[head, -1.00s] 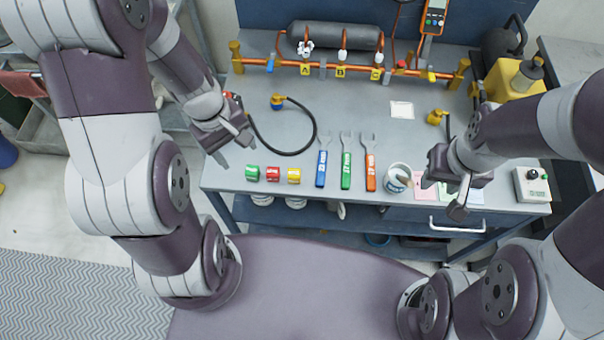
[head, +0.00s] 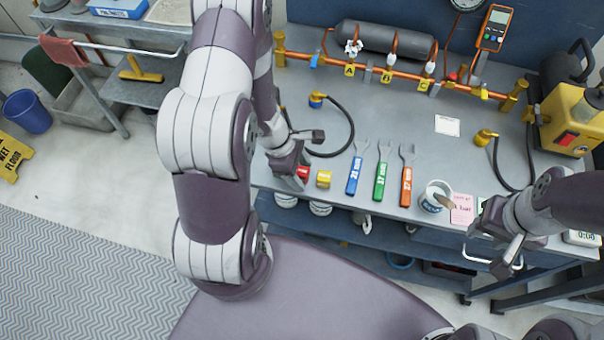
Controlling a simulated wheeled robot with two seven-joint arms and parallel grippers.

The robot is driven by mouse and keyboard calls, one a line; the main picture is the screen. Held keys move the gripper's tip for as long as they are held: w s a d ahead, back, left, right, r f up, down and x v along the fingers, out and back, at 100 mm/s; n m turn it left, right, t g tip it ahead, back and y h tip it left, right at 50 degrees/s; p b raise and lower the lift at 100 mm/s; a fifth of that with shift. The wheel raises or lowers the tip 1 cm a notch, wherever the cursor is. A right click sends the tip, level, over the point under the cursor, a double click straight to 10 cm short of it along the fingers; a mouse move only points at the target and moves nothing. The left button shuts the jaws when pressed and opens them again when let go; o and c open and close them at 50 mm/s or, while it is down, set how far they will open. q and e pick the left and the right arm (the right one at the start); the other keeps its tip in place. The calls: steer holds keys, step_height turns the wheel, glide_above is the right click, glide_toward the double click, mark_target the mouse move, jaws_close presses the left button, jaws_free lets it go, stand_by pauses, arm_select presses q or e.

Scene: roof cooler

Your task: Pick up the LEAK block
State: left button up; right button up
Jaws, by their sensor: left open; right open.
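A row of small coloured blocks sits at the bench's front edge. The red block (head: 303,172) is partly covered by my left gripper, and the yellow block (head: 323,179) is clear to its right. The green block is hidden behind my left gripper and arm. I cannot read the block labels, so I cannot tell which is LEAK. My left gripper (head: 307,159) is open, with its fingers over or beside the red block; contact is unclear. My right gripper (head: 493,250) is open and empty at the front right edge.
Blue, green and orange wrenches (head: 381,175) lie right of the blocks. A white mug (head: 436,196) and pink note (head: 462,208) are further right. A black hose (head: 350,130) curves behind the blocks. A copper pipe manifold (head: 400,78) runs along the back. The mid-bench is mostly clear.

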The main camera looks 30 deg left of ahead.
arm_select(q)
steer(key=shift+r, duration=0.1)
steer(key=c, duration=1)
steer(key=shift+c, duration=0.2)
